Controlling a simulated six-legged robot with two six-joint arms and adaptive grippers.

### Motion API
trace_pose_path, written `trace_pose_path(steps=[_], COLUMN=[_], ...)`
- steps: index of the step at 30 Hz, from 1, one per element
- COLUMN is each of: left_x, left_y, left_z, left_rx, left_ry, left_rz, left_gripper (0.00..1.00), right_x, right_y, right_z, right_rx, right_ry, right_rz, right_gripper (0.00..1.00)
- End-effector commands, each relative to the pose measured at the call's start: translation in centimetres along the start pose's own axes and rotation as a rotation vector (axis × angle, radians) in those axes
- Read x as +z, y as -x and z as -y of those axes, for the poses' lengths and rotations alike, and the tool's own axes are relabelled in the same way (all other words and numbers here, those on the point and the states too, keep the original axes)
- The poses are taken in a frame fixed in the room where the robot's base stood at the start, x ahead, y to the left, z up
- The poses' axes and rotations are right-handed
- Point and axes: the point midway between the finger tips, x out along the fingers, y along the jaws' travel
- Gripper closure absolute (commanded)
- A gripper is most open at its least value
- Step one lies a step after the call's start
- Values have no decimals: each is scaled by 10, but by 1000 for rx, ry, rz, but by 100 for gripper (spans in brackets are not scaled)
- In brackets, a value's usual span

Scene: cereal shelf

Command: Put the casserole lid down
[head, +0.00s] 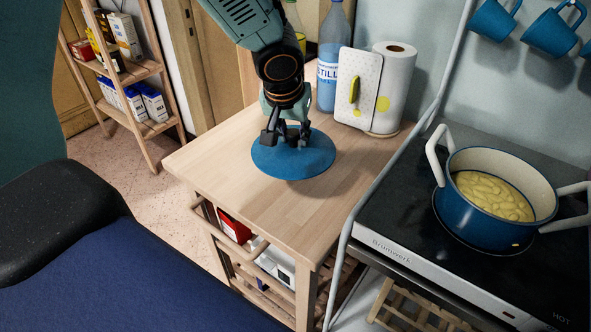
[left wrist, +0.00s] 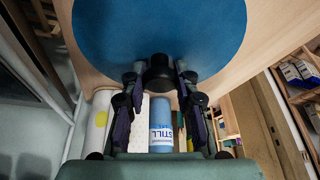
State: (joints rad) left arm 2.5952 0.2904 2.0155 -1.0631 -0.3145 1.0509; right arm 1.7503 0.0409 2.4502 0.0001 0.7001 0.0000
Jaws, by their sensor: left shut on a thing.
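The casserole lid (head: 293,160) is a round blue disc, lying level over the wooden cart top (head: 240,145). It also shows in the left wrist view (left wrist: 155,30), with its dark knob (left wrist: 158,66) between the fingers. My left gripper (head: 286,137) points down from above and is shut on this knob. Whether the lid touches the wood or hangs just above it, I cannot tell. The blue casserole pot (head: 480,226) stands uncovered on the stove at the right, with yellowish food inside. My right gripper is not in view.
A paper towel roll (head: 389,85), a spotted white board (head: 357,90) and a clear blue-labelled bottle (head: 329,70) stand behind the lid. The cart top's front part is bare. A grey rail (head: 385,170) runs between cart and stove (head: 400,240). A shelf (head: 135,75) stands back left.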

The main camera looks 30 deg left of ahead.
Motion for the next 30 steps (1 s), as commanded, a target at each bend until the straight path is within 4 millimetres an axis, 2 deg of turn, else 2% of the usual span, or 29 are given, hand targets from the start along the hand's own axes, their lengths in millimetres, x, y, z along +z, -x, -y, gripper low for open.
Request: trace_pose_path(steps=[2,5,13,19,25,30], left_x=[-4,-1,21,27,36,36], left_y=[12,11,-34,-50,-75,-79], left_z=[0,0,1,1,0,0], left_rx=[-10,-16,-17,-16,-17,-17], left_ry=[24,40,40,41,41,41], left_rz=[-1,0,2,0,0,-2], left_gripper=[100,100,100,100,100,100], right_x=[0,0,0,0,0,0], right_y=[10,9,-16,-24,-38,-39], right_z=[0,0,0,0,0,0], right_rx=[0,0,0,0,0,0], right_ry=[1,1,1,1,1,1], right_rz=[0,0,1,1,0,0], right_gripper=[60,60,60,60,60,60])
